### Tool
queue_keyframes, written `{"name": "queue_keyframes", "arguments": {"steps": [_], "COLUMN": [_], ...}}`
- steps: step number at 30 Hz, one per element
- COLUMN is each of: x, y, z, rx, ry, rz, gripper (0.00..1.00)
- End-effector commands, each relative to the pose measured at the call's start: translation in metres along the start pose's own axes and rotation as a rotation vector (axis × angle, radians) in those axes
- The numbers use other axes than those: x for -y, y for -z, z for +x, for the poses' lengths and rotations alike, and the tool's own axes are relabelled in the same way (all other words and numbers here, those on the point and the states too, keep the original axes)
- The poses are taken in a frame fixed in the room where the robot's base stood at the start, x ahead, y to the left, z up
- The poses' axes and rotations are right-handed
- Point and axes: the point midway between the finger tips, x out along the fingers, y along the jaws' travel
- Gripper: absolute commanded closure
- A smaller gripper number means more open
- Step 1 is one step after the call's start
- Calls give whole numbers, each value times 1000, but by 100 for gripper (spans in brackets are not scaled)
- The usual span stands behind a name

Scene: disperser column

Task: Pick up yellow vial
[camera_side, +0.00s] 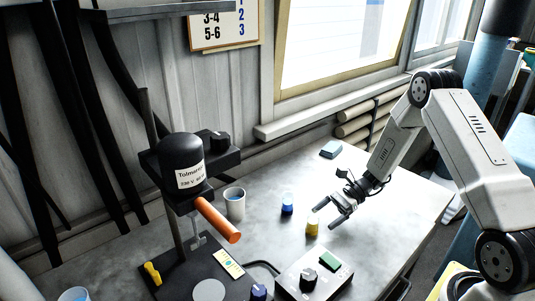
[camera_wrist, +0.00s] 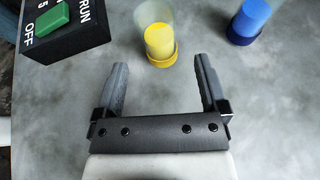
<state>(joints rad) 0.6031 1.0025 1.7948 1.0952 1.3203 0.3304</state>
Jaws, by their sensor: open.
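The yellow vial (camera_side: 312,226) stands upright on the grey table, just left of my gripper (camera_side: 327,216) in the side view. In the wrist view the yellow vial (camera_wrist: 160,42) is ahead of the fingertips, with a clear upper part and yellow contents and base. My gripper (camera_wrist: 160,72) is open and empty, and its two fingers point toward the vial.
A blue vial (camera_side: 287,204) stands left of the yellow one; it also shows in the wrist view (camera_wrist: 248,22). A control box (camera_side: 312,278) with a green button is close by.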

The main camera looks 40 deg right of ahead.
Motion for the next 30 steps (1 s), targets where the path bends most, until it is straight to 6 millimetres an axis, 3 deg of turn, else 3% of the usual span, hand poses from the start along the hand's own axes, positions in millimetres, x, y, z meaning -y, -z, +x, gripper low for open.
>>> {"name": "queue_keyframes", "arguments": {"steps": [12,29,30], "x": [0,1,1], "y": [-1,-1,-1], "z": [43,46,46], "rx": [0,0,-1], "ry": [-3,-1,-1], "rz": [1,1,1], "gripper": [8,8,14]}}
